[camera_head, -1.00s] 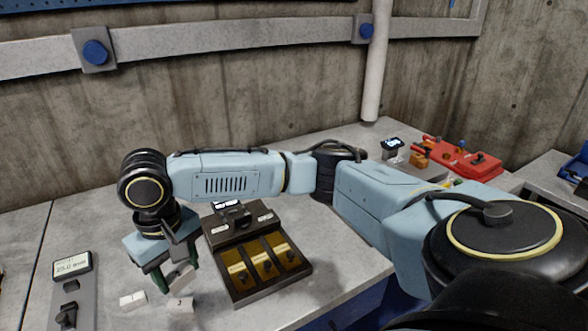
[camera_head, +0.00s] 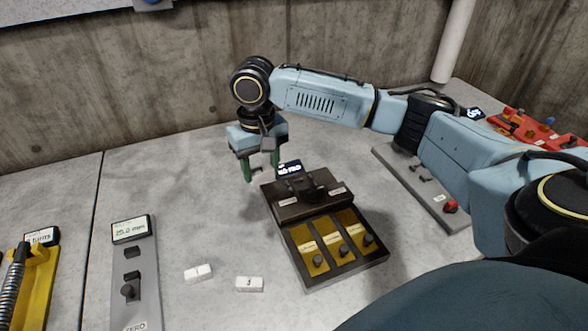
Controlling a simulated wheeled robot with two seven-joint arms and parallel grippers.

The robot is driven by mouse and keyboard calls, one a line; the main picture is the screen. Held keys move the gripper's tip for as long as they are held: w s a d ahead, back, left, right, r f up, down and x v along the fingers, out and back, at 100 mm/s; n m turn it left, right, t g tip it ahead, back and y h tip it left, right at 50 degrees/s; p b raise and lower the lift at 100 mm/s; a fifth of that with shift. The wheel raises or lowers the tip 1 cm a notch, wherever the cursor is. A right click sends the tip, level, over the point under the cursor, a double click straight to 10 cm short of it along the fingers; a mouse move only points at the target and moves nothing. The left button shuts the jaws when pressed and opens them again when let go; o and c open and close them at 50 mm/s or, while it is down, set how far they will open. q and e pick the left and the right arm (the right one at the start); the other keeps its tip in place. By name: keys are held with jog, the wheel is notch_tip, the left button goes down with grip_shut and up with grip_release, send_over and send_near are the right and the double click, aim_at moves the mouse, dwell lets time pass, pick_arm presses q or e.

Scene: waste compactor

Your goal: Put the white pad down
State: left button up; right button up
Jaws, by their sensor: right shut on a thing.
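My right gripper (camera_head: 262,170) points down at the back left of the dark holder, its green fingers shut. A pale block shows between these fingers in the earlier head view; now I cannot make out the white pad clearly there. Two white pads lie flat on the bench, one marked 1 (camera_head: 198,273) and one marked 3 (camera_head: 249,284), in front of the gripper and left of the holder. The dark pad holder (camera_head: 301,211) has three brass lanes with dark knobs and a small display at its back. My left gripper is not in view.
A grey gauge (camera_head: 131,265) reading about 25.0 mm lies to the left. A yellow device (camera_head: 40,275) is at the far left. A grey panel with a red knob (camera_head: 450,207) lies right of the holder, partly behind my arm. Bare bench surrounds the loose pads.

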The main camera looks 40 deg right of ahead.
jog(key=w+d+m, duration=0.1)
jog(key=d+m, duration=0.1)
jog(key=d, duration=1)
jog(key=f, duration=0.5)
jog(key=shift+w+d+f, duration=0.1)
jog(key=shift+d+f, duration=0.25)
jog(key=shift+f, duration=0.05)
notch_tip(320, 180, down, 4)
jog(key=shift+r, duration=0.1)
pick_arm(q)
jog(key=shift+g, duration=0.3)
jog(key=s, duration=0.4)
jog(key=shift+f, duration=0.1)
pick_arm(e)
jog(key=shift+f, duration=0.25)
jog(key=shift+f, duration=0.1)
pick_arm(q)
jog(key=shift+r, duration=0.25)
pick_arm(e)
jog(key=shift+f, duration=0.45)
